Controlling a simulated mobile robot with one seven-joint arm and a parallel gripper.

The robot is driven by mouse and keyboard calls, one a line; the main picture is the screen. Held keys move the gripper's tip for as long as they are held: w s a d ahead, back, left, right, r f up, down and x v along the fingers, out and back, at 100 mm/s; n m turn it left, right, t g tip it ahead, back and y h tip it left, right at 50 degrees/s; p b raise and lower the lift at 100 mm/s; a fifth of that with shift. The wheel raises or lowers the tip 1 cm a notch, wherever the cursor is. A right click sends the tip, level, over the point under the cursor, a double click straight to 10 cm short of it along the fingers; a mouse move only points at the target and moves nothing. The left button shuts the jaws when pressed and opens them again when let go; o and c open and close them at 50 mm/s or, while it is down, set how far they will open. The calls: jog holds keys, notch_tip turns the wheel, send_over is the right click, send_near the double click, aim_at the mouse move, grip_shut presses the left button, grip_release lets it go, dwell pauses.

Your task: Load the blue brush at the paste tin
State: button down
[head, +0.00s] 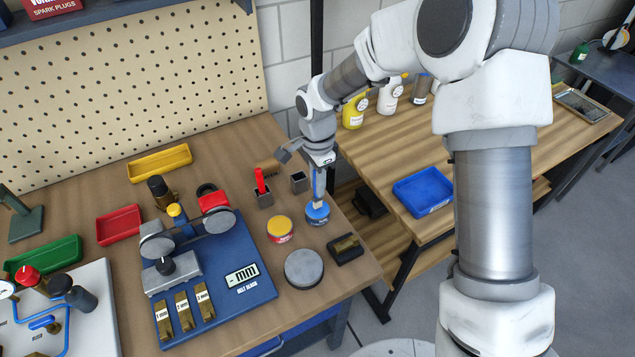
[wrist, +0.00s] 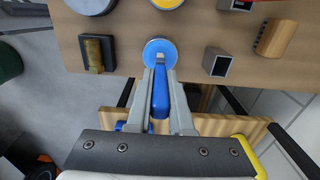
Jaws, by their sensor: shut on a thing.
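My gripper (head: 318,163) is shut on the blue brush (head: 319,185) and holds it upright, bristle end down. The brush stands over a round blue tin (head: 317,216) near the right edge of the bench, and its lower end meets the tin's top. In the wrist view the blue handle (wrist: 161,98) is between my fingers (wrist: 161,78), and the blue tin (wrist: 149,48) shows just beyond them with a pale middle. The bristles are hidden, so I cannot tell how deep they sit. A yellow-topped red tin (head: 280,229) stands to the left.
A red brush (head: 259,181) stands in a square holder behind, beside an empty holder (head: 299,182). A dark block with a brass piece (head: 345,248) and a grey disc (head: 304,268) lie in front. The blue measuring base (head: 230,300) is left. A blue tray (head: 423,192) sits on the other bench.

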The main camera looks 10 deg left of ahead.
jog(key=shift+f+b, duration=0.6)
jog(key=shift+b, duration=0.1)
dwell(1.7)
jog(key=shift+r+p, duration=1.95)
jog(key=shift+r, duration=1.7)
jog(key=shift+f, duration=0.1)
jog(key=s+d+f+n, duration=0.1)
jog(key=d+n, duration=0.4)
jog(key=d, duration=0.6)
jog(key=s+d+f+n, duration=0.1)
jog(key=d+n, duration=0.4)
jog(key=d, duration=0.6)
jog(key=shift+s+f+n, duration=0.2)
jog(key=shift+f+n, duration=0.1)
jog(key=shift+f, duration=0.5)
